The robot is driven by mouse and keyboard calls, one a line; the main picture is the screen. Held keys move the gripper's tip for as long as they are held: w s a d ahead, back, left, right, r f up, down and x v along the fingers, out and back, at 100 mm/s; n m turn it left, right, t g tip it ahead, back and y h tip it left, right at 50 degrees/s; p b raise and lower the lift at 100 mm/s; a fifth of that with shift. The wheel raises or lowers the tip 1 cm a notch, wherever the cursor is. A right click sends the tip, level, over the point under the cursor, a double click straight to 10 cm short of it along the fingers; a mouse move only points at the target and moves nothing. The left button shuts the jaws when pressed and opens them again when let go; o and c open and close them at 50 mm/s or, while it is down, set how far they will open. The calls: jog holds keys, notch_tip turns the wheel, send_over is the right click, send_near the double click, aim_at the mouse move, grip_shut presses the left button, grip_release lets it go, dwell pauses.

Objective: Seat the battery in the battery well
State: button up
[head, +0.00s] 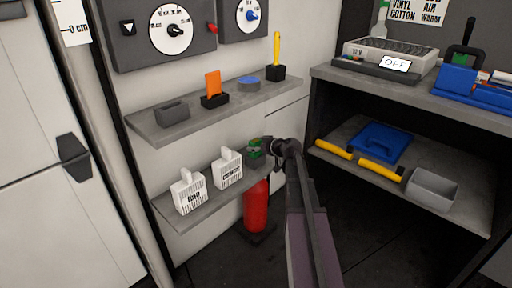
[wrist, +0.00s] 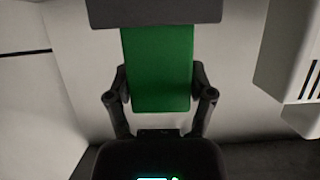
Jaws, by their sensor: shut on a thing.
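A green block, which I take to be the battery (wrist: 160,70), sits between my gripper's fingers (wrist: 160,88) in the wrist view. My gripper is shut on it. Its far end meets or passes behind a dark grey block (wrist: 153,10); I cannot tell whether they touch. In the head view my gripper (head: 266,146) is at the right end of the lower shelf, with the battery's green (head: 254,143) just left of it. The battery well is not clearly identifiable; the gripper and battery cover that shelf end.
White "fine" (head: 189,194) and "coarse" (head: 228,171) containers stand on the lower shelf (head: 208,209), left of my gripper. A red cylinder (head: 257,208) stands below. The upper shelf (head: 215,117) holds a grey slotted block (head: 172,112) and tools. A workbench (head: 460,109) is at right.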

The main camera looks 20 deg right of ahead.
jog(key=shift+f+b, duration=0.5)
jog(key=shift+f, duration=0.05)
jog(key=o, duration=1.3)
jog(key=shift+r, duration=0.1)
notch_tip(320, 180, up, 11)
jog(key=p, duration=1.1)
jog(key=shift+r, duration=0.1)
dwell(0.4)
